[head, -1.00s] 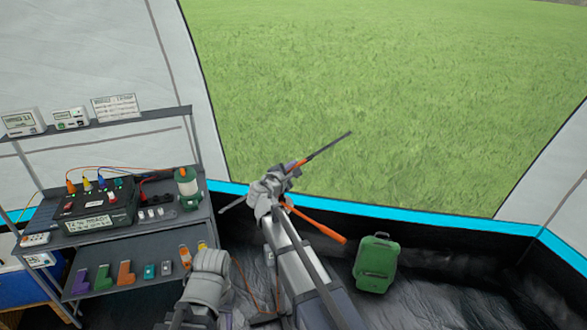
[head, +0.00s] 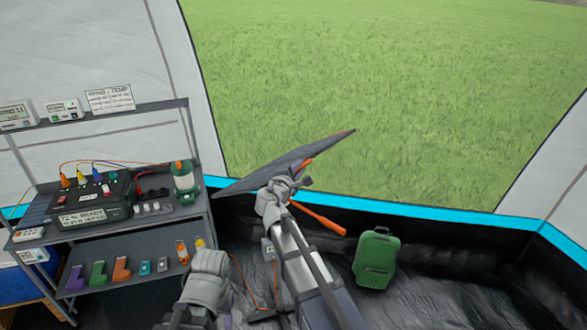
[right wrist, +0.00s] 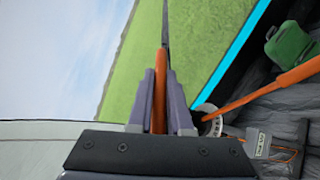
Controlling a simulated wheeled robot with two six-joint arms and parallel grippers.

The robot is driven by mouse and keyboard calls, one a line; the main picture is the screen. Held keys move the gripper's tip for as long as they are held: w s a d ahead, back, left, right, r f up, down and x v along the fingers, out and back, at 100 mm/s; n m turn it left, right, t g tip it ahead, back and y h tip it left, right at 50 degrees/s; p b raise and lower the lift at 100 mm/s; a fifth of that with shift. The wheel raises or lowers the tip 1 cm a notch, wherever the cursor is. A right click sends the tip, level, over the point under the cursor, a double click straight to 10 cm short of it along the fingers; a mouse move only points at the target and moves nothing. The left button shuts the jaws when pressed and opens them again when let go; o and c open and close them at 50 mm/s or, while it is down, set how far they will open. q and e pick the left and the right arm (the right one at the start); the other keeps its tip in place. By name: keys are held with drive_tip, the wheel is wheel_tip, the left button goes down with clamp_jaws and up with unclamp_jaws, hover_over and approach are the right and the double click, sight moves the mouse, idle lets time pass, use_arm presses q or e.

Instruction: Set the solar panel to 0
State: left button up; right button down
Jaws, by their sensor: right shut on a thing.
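The solar panel (head: 285,165) is a dark, flat, tilted plate in front of the tent opening, with a small orange part at its upper right corner. My right gripper (head: 283,188) is at the panel's near side, shut on an orange bar (right wrist: 160,88) that shows between its fingers in the right wrist view. A second orange lever (head: 319,219) sticks out to the lower right, apart from the fingers. A round grey dial (right wrist: 211,120) sits by that lever. A small box with a display (right wrist: 262,141) is below; its reading is too small to tell. My left gripper is not seen.
A grey shelf (head: 150,240) at the left holds a black power station (head: 90,205), a green lantern (head: 184,182) and several small items. A green suitcase (head: 375,259) stands on the right floor. A cable runs along the floor.

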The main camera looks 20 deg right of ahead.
drive_tip(key=s+d+f+m+b, duration=0.1)
drive_tip(key=s+f+b, duration=0.1)
drive_tip(key=f+b, duration=0.4)
drive_tip(key=s+d+f+m+t+b, duration=0.1)
drive_tip(key=s+f+m+b, duration=0.1)
drive_tip(key=f+b, duration=0.5)
drive_tip(key=shift+s+d+f+t+b, duration=0.3)
drive_tip(key=shift+s+d+b, duration=0.1)
drive_tip(key=shift+b, duration=0.55)
drive_tip(key=c, duration=1)
unclamp_jaws()
drive_tip(key=shift+f, duration=0.15)
drive_tip(key=shift+o, duration=0.8)
drive_tip(key=v, duration=0.7)
drive_tip(key=shift+s+a, duration=0.25)
drive_tip(key=shift+s, duration=0.05)
